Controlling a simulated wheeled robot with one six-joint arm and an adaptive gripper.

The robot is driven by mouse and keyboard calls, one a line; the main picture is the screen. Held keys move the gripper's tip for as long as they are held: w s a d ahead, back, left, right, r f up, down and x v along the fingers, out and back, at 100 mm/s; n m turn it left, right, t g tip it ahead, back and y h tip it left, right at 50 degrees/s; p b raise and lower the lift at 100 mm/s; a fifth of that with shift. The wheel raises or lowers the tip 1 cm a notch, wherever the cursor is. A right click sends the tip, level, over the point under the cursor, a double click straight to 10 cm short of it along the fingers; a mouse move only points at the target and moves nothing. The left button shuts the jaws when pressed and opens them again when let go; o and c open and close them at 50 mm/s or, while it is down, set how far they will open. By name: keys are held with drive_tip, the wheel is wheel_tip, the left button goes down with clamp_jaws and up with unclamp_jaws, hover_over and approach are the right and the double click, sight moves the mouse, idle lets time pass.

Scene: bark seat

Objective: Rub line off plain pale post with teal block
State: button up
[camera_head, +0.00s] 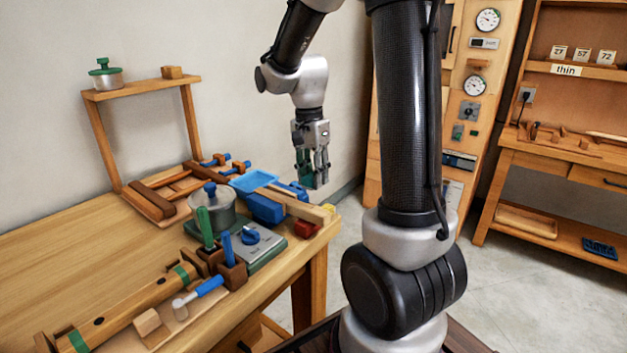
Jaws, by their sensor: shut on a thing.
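My gripper (317,178) hangs in the air near the right end of the workbench, pointing down. It is shut on a dark teal block (304,166), which shows at the left side of its fingers. Below it, a pale wooden bar (300,207) lies by the blue clamp-like piece (264,208) and reaches toward the bench's right edge. It may be the pale post, but I cannot be sure. The block appears above the bar and apart from it. No line on the bar is clear at this size.
A lidded pot (212,212) stands on a green-based scale or burner (262,245) with a blue knob. The bench's left top (60,240) is clear.

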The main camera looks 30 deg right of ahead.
sight(315, 206)
idle(0.4)
drive_tip(key=shift+s+f, duration=0.2)
drive_tip(key=shift+f, duration=2.2)
drive_tip(key=shift+f, duration=0.6)
drive_tip(key=shift+s+a+r, duration=0.1)
drive_tip(key=shift+s+a, duration=0.2)
drive_tip(key=shift+a, duration=0.4)
drive_tip(key=shift+s+a+r, duration=0.1)
drive_tip(key=shift+s+a, duration=0.15)
drive_tip(key=shift+a, duration=0.4)
drive_tip(key=shift+w+d+f, duration=0.1)
drive_tip(key=shift+w+d, duration=0.15)
drive_tip(key=shift+d, duration=0.45)
drive_tip(key=shift+w+d+f, duration=0.1)
drive_tip(key=shift+w+d, duration=0.15)
drive_tip(key=shift+d, duration=0.45)
drive_tip(key=shift+s+a+r, duration=0.1)
drive_tip(key=shift+s+a, duration=0.15)
drive_tip(key=shift+a, duration=0.45)
drive_tip(key=shift+s+a, duration=0.25)
drive_tip(key=shift+a, duration=0.45)
drive_tip(key=shift+w+d+f, duration=0.1)
drive_tip(key=shift+w+d, duration=0.15)
drive_tip(key=shift+d, duration=0.45)
drive_tip(key=shift+w+d+f, duration=0.1)
drive_tip(key=shift+w+d, duration=0.1)
drive_tip(key=shift+d, duration=0.5)
